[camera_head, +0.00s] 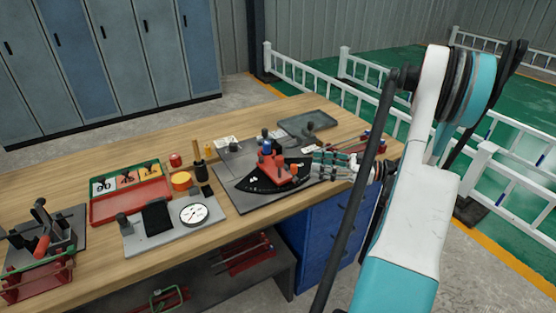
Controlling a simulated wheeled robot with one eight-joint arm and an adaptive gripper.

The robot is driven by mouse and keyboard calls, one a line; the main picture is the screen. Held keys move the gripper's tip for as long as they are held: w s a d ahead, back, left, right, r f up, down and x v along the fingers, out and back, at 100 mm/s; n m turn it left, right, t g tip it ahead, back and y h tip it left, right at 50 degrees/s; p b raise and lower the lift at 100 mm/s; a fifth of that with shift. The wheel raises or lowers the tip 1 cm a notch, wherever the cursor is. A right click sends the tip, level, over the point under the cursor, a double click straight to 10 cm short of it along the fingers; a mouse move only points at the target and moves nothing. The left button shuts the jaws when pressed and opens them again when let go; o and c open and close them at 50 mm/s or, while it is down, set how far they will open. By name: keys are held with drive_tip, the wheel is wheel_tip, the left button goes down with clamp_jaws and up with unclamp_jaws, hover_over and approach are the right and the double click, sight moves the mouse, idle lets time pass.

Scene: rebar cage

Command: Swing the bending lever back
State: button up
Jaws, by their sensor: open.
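The bender (262,185) sits on a grey base plate (247,202) on the workbench, with a black fan-shaped plate. Orange-red parts (278,169) stand on top of it, with a dark blue piece behind them. The bending lever is small here and I cannot tell it apart from these parts. My gripper (316,162) reaches in from the right, just right of the orange-red parts. It is open. I cannot tell whether its fingers touch the lever.
A dial gauge (194,213) and a red tray (131,203) lie on the bench to the left. A grey tray (306,122) lies behind the bender. A clamp-like tool with a red handle (43,245) stands at far left. Blue drawers (325,235) are below the bench.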

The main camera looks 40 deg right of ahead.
sight(279, 157)
drive_tip(key=b+x, duration=0.3)
drive_tip(key=x, duration=1)
drive_tip(key=shift+d, duration=0.1)
clamp_jaws()
